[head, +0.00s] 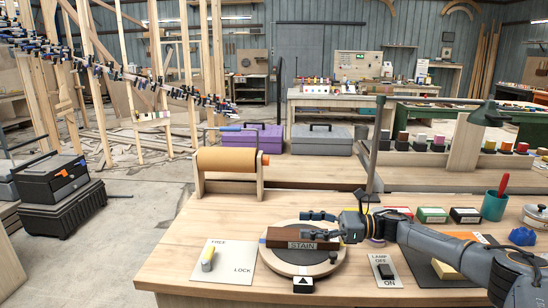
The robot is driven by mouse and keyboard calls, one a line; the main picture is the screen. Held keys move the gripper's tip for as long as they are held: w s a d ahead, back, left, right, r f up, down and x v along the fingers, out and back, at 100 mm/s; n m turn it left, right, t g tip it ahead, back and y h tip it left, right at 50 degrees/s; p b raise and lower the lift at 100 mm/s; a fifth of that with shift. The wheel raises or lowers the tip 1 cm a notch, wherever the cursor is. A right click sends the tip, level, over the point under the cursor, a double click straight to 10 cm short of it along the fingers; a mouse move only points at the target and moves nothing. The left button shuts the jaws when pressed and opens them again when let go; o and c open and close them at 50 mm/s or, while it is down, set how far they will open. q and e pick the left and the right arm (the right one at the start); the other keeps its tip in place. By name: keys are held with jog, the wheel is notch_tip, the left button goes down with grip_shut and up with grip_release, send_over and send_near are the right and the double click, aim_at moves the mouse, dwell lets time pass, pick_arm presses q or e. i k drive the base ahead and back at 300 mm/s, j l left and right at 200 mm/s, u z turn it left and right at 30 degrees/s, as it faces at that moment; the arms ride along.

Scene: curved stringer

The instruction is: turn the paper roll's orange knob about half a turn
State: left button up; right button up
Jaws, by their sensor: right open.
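The paper roll (226,159) is a tan cylinder lying across a wooden stand at the back left of the workbench. Its orange knob (265,160) sticks out at the right end, beside the stand's right upright. My right gripper (310,225) is open, in front of and to the right of the knob, well apart from it. It is over the round turntable, close to a brown block marked STAIN (302,244); I cannot tell whether it touches the block. My left gripper is not in view.
The round turntable (303,268) sits at the front middle of the bench (195,225). A LOCK board (228,270) lies left of it and a lamp switch (385,271) right. A metal post (376,150) stands right of the roll. Bench between turntable and roll is clear.

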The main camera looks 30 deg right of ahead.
aim_at(215, 159)
jog(key=i+l, duration=1.1)
jog(key=l, duration=0.2)
